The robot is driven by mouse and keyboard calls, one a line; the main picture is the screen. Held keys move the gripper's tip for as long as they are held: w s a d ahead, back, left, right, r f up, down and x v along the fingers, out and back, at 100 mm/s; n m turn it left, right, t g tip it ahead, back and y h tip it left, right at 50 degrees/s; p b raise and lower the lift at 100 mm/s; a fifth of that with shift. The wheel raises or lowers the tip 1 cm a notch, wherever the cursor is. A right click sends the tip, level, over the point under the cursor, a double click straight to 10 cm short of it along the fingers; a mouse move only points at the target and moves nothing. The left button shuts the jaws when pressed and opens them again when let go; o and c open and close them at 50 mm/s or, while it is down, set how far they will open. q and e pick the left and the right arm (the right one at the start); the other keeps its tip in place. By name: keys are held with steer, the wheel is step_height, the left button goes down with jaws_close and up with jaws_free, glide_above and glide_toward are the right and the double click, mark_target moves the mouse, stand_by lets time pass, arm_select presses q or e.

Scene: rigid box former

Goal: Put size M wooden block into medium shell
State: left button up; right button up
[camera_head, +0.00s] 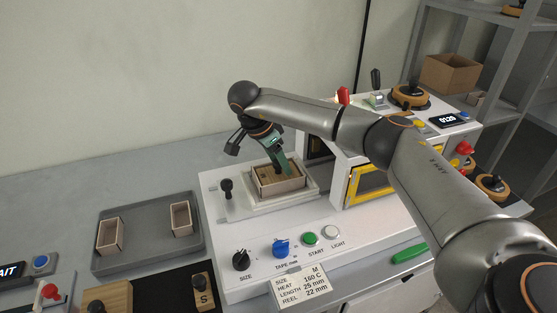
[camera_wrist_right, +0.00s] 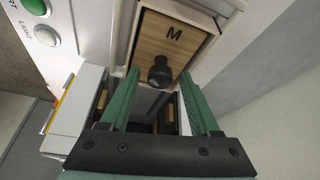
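The size M wooden block (camera_wrist_right: 172,40), marked "M" and with a black knob (camera_wrist_right: 161,71), sits inside the medium shell (camera_wrist_right: 219,40) in the right wrist view. In the head view the block (camera_head: 267,178) lies within the thin-walled shell (camera_head: 282,187), which rests in the white recess of the machine. My right gripper (camera_head: 281,163) is just above the block. In the wrist view its green fingers (camera_wrist_right: 160,95) stand apart on either side of the knob, with gaps visible, and hold nothing. My left gripper is not in view.
A grey tray (camera_head: 150,256) at left holds two open shells (camera_head: 110,237) and (camera_head: 181,219). A block marked S (camera_head: 203,293) and another block (camera_head: 108,299) lie in front. Knobs, buttons and a settings card (camera_head: 300,289) line the machine's front. A yellow-framed opening (camera_head: 368,184) stands at right.

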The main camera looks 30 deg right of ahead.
steer(key=shift+r, duration=0.1)
steer(key=v, duration=1.2)
stand_by(0.4)
